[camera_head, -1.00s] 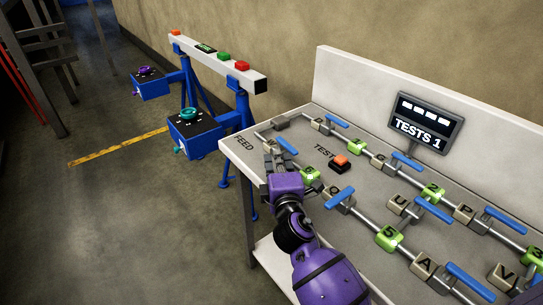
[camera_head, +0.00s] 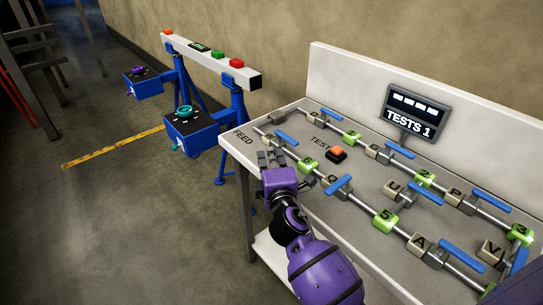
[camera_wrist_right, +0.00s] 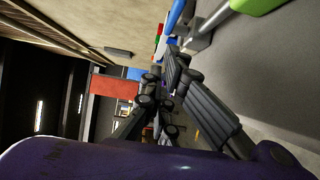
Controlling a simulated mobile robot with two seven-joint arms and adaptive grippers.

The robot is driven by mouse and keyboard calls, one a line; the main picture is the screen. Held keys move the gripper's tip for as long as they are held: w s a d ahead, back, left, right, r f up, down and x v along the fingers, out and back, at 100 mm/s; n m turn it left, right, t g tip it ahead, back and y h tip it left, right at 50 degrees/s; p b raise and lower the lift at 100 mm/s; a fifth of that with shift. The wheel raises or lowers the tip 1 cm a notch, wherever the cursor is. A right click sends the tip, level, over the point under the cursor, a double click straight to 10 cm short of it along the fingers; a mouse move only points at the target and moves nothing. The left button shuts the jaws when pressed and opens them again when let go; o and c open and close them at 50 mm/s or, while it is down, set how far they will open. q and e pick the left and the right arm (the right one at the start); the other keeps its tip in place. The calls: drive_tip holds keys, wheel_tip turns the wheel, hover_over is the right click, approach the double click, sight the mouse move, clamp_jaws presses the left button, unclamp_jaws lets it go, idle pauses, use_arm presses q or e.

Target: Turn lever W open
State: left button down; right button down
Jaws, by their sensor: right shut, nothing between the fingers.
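A small block (camera_head: 267,141) whose letter I cannot clearly read, likely W, sits on the pipe near the FEED mark. Its blue lever (camera_head: 287,138) lies roughly along the pipe. My right gripper (camera_head: 270,158) is shut and empty, just in front of this block and lever on the left end of the bench. Whether it touches the lever cannot be told. In the right wrist view its dark fingers (camera_wrist_right: 165,95) show, with a blue bar (camera_wrist_right: 175,16) beyond them. My left gripper is not in view.
Close by on the bench (camera_head: 291,113) are a green block 8 (camera_head: 308,164), the crosswise Q lever (camera_head: 338,185) and the orange test button (camera_head: 338,151). A TESTS 1 screen (camera_head: 411,113) stands behind. A blue stand (camera_head: 190,135) is left of the bench.

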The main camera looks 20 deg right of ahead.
drive_tip(key=s, duration=1)
drive_tip(key=shift+d+b, duration=0.4)
drive_tip(key=shift+d, duration=0.05)
